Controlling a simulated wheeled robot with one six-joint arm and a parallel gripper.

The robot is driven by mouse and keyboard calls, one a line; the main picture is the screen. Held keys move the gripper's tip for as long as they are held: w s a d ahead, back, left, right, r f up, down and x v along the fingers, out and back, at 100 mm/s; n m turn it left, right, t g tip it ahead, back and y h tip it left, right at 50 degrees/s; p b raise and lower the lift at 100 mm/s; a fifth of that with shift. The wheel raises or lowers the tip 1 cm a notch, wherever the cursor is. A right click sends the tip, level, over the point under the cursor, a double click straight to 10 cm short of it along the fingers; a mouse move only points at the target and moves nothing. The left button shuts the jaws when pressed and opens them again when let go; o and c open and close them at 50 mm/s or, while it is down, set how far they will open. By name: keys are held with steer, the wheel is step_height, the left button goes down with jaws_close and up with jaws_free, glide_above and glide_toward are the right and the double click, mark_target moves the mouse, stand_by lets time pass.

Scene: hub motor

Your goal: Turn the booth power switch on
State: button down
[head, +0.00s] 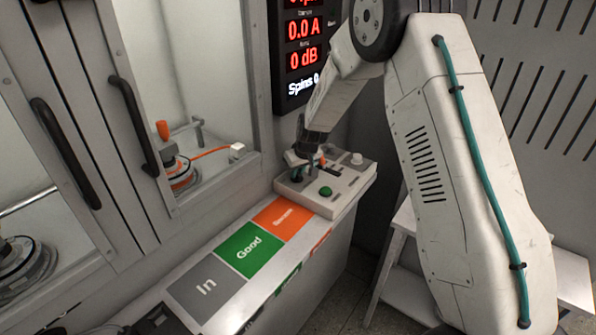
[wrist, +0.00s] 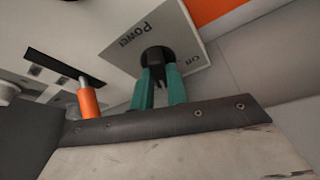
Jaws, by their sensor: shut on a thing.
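The booth power switch (wrist: 157,56) is a black round knob on a light plate (wrist: 118,58) lettered "Power", in the wrist view. A smaller word, hard to read, stands at the plate's right edge. My gripper (wrist: 160,78) has its two teal fingers closed on the knob from either side. In the head view my gripper (head: 303,172) is down at the left part of the grey control box (head: 345,196), and the switch is largely hidden there. I cannot tell the switch's position.
The box also bears a green button (head: 325,191) and a white knob (head: 357,158). An orange-tipped lever (wrist: 88,102) stands close to my fingers. A red-digit display (head: 303,45) is lit above. Glass booth doors with black handles (head: 65,150) flank the left.

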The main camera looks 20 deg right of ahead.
steer(key=shift+a+m+h, duration=0.15)
steer(key=shift+m+h, duration=0.75)
steer(key=shift+m, duration=1.3)
steer(key=c, duration=1.4)
jaws_free()
steer(key=v, duration=0.7)
steer(key=shift+s+a+r, duration=0.1)
steer(key=shift+s+r, duration=0.1)
steer(key=shift+r, duration=0.1)
